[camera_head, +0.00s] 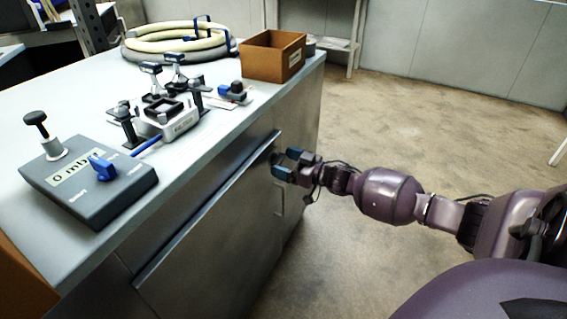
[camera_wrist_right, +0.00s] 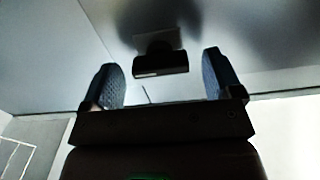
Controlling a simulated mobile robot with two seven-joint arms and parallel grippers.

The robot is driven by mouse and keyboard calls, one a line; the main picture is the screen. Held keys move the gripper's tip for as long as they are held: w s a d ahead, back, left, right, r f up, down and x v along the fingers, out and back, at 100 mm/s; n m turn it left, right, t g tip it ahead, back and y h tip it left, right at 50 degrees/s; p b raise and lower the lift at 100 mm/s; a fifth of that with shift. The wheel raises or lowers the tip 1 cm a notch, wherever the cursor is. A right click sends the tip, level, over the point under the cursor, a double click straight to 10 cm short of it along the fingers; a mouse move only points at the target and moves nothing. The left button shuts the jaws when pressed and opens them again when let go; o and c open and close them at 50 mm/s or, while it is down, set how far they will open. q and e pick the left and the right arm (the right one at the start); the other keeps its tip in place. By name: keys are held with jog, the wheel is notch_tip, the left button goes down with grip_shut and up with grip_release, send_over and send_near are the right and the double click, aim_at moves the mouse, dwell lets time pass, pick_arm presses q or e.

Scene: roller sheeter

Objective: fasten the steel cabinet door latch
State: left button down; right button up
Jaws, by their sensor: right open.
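The steel cabinet door (camera_head: 215,235) is on the front of the grey cabinet, below the worktop. Its top edge shows as a slanted bright strip; I cannot tell whether it sits fully flush. My right gripper (camera_head: 284,167) is at the upper right end of the door, open. In the right wrist view, a small dark block, seemingly the latch (camera_wrist_right: 160,64), stands on the grey metal face. It lies ahead of and between the two spread fingers of the gripper (camera_wrist_right: 161,75), with no visible contact. In the head view the gripper hides the latch. My left gripper is out of view.
On the worktop (camera_head: 215,150) stand a dark control box (camera_head: 120,195) with a blue knob, a metal clamp fixture (camera_head: 165,115), a brown open box (camera_head: 272,57) and a coiled pale hose (camera_head: 170,42). The floor (camera_head: 440,110) right of the cabinet is clear.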

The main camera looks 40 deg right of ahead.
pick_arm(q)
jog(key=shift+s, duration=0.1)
pick_arm(e)
jog(key=shift+w, duration=0.15)
jog(key=c, duration=0.9)
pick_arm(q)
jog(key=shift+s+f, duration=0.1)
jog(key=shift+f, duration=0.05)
pick_arm(e)
jog(key=shift+r+n, duration=0.1)
jog(key=shift+n, duration=1.1)
jog(key=n+p, duration=0.1)
jog(key=n, duration=1)
jog(key=shift+n, duration=0.3)
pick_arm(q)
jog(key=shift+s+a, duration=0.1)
pick_arm(e)
jog(key=shift+n, duration=2)
